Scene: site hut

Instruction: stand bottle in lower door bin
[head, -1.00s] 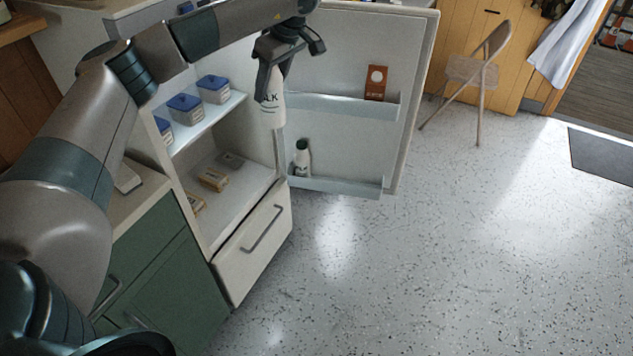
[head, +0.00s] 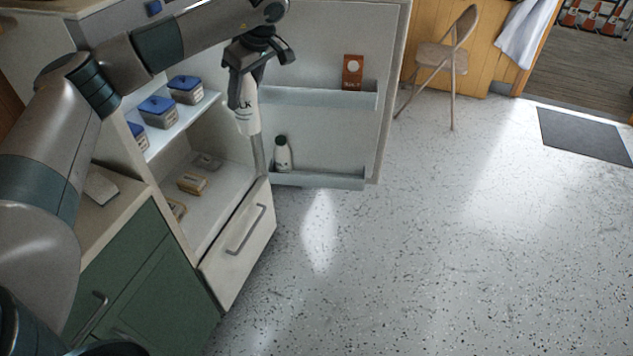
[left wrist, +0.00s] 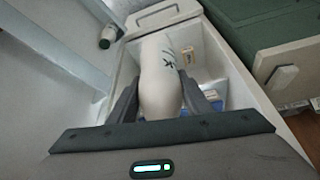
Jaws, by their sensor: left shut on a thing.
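A white bottle with dark lettering (head: 248,118) hangs upright below my left gripper (head: 246,88), which is shut on its upper part. In the left wrist view the bottle (left wrist: 160,75) lies between the two fingers. The lower door bin (head: 318,181) is on the inside of the open fridge door, below and to the right of the held bottle. A smaller white bottle with a dark cap (head: 282,155) stands at the left end of that bin. It also shows in the left wrist view (left wrist: 107,36). My right gripper is not in view.
The upper door bin (head: 320,98) holds a brown carton (head: 352,72). Blue-lidded containers (head: 158,108) stand on a fridge shelf, with small packs (head: 192,183) below. A drawer front (head: 240,240) is under the fridge opening. The lower bin's middle and right are clear.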

